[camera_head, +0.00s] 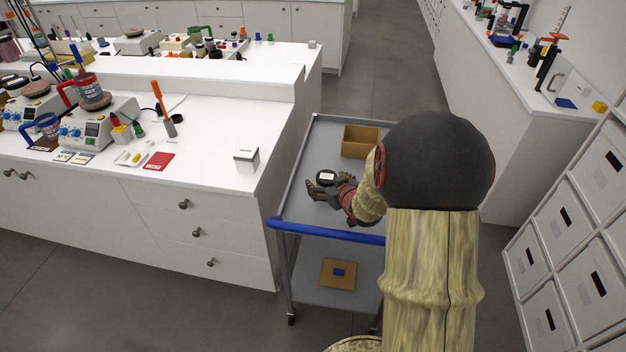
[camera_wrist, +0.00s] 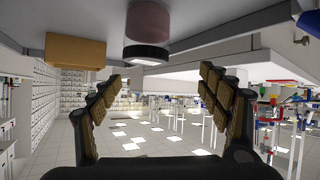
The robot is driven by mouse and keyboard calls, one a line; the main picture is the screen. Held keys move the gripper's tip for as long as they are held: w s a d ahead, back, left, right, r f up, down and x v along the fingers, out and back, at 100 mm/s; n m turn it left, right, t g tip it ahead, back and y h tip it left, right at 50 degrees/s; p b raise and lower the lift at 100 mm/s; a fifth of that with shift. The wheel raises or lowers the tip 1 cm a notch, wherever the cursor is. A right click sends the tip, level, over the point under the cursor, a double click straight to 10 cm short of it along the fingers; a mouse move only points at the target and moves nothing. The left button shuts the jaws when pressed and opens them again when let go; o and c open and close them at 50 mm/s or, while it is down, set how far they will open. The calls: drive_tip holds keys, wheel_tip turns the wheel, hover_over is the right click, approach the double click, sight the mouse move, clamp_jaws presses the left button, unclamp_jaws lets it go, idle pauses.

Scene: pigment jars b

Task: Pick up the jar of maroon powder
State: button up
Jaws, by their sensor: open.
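A jar (camera_head: 326,176) with a black lid and a white label on top stands on the grey cart top, by my gripper. In the wrist view, which is upside down, the jar (camera_wrist: 149,22) shows a dull pinkish-maroon body and its black lid. My gripper (camera_head: 321,190) is low over the cart at the near side of the jar. In the wrist view its two fingers (camera_wrist: 160,77) are spread wide with nothing between them. The jar lies ahead of the fingertips, apart from them. My arm hides part of the cart's right side.
An open tan box (camera_head: 361,141) stands on the cart (camera_head: 302,205) behind the jar; it also shows in the wrist view (camera_wrist: 76,51). The blue cart handle (camera_head: 300,228) runs along the near edge. A white bench (camera_head: 222,125) with a small white box (camera_head: 246,159) is on the left.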

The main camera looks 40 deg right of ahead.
sight(330, 185)
drive_tip(key=shift+s+d+f, duration=0.4)
drive_tip(key=shift+s+f, duration=0.1)
drive_tip(key=shift+f, duration=0.1)
drive_tip(key=shift+s+d+f+t, duration=0.15)
drive_tip(key=shift+d+f+t, duration=0.2)
drive_tip(key=shift+f, duration=0.45)
drive_tip(key=shift+s+d+f+m+p, duration=0.3)
drive_tip(key=shift+s+f+p, duration=0.05)
drive_tip(key=shift+f, duration=0.25)
drive_tip(key=shift+w+d+f+t, duration=0.1)
drive_tip(key=shift+w+f+t, duration=0.2)
drive_tip(key=shift+w, duration=0.2)
drive_tip(key=b+x, duration=0.2)
drive_tip(key=x, duration=0.4)
drive_tip(key=shift+b, duration=0.3)
drive_tip(key=shift+w+d, duration=0.15)
drive_tip(key=shift+w, duration=0.2)
drive_tip(key=shift+c, duration=0.7)
